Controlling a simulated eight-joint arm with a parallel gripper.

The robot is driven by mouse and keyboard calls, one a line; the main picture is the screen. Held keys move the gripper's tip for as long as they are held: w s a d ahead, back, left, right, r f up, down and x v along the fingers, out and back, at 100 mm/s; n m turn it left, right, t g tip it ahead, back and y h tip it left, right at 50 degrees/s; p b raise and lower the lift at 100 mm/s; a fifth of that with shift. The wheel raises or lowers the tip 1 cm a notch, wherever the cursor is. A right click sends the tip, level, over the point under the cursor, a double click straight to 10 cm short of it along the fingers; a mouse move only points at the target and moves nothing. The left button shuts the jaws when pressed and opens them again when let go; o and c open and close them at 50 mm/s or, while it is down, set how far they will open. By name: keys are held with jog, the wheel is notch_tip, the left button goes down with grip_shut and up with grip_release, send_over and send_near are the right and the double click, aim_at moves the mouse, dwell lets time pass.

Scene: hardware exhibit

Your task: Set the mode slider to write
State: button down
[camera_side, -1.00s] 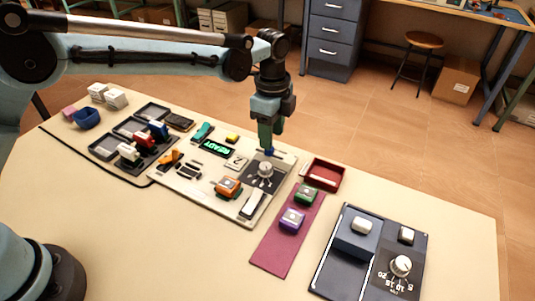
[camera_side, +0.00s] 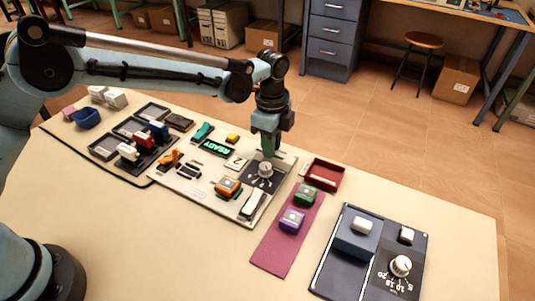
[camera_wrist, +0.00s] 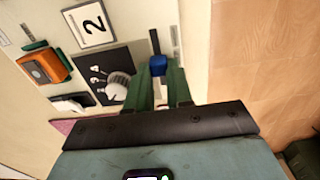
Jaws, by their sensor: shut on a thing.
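The mode slider's blue knob (camera_wrist: 157,65) shows in the wrist view, in a dark slot (camera_wrist: 154,40) near the panel's edge. More of the slot shows above the knob in that view. My gripper (camera_wrist: 158,72) has its two green fingers on either side of the knob, shut on it. In the side view my gripper (camera_side: 268,154) is down at the far edge of the white panel (camera_side: 187,186), and the knob is hidden behind its fingers. Any marks beside the slot are too small to read.
A white dial (camera_wrist: 118,87) on a dark plate sits close to the fingers. A red tray (camera_side: 325,175) stands to the right.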

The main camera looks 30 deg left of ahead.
aim_at(283, 159)
jog(key=shift+d, duration=0.1)
jog(key=shift+d, duration=1.45)
jog(key=c, duration=1)
grip_release()
jog(key=shift+r, duration=0.1)
notch_tip(283, 159, up, 12)
jog(key=shift+a, duration=0.1)
